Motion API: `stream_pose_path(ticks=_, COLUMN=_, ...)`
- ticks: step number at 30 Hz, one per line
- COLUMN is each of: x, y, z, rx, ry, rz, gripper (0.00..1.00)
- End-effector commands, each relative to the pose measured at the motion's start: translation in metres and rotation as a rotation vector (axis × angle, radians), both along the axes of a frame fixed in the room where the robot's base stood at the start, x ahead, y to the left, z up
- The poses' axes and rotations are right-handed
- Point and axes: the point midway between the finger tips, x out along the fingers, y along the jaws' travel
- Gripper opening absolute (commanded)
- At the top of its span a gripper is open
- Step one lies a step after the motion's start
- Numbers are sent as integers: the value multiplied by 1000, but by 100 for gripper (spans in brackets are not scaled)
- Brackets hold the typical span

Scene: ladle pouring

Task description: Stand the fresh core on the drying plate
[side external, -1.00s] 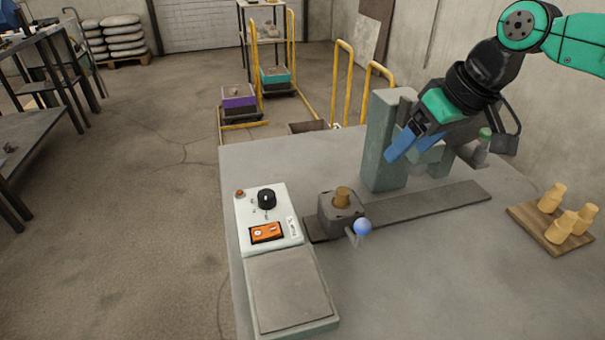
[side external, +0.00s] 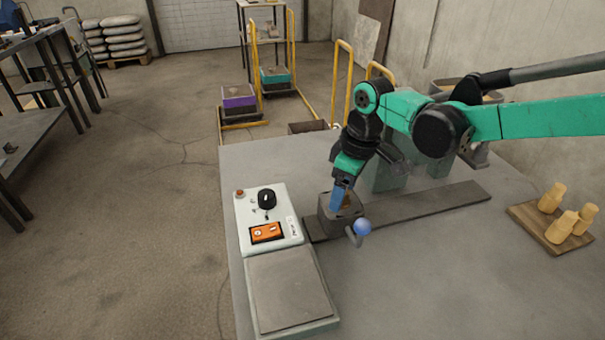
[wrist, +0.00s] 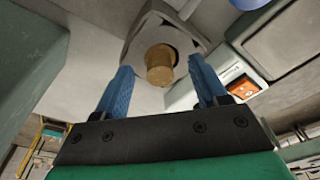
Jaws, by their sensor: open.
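The fresh core, a tan stepped cylinder (wrist: 160,66), stands up out of the grey core box (side external: 350,216) on the dark rail. In the side view my blue fingers hide most of it. My gripper (side external: 339,207) is just above the box, pointing down. In the wrist view its two blue fingers are apart, one on each side of the core, with gaps between. A flat grey plate (side external: 289,290) on a pale unit lies at the front left, bare. A wooden board (side external: 548,238) at the right bears three tan cores (side external: 563,226).
A blue ball knob (side external: 362,227) sticks out at the box's front right. The control panel (side external: 266,215) with a black knob stands left of the box. A grey-green upright (side external: 388,178) rises behind the rail. The table's front right is clear.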

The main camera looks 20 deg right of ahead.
Motion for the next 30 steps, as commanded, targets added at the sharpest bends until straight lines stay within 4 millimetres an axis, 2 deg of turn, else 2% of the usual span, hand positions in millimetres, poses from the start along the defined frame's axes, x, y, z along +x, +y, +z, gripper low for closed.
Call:
stream_pose_path(ticks=8, x=0, y=0, z=-4, rx=1, ry=-1, rz=-1, gripper=66)
stream_pose_path(ticks=9, x=0, y=0, z=-4, rx=1, ry=-1, rz=-1, gripper=63)
stream_pose_path(ticks=15, x=0, y=0, z=-4, rx=1, ry=-1, rz=-1, gripper=6)
stream_pose_path(ticks=16, x=0, y=0, z=-4, rx=1, ry=-1, rz=-1, gripper=0)
stream_pose_path(ticks=26, x=0, y=0, z=-3, rx=1, ry=-1, rz=-1, gripper=0)
stream_pose_path(ticks=30, x=1, y=0, z=4, rx=1, ry=-1, rz=-1, gripper=0)
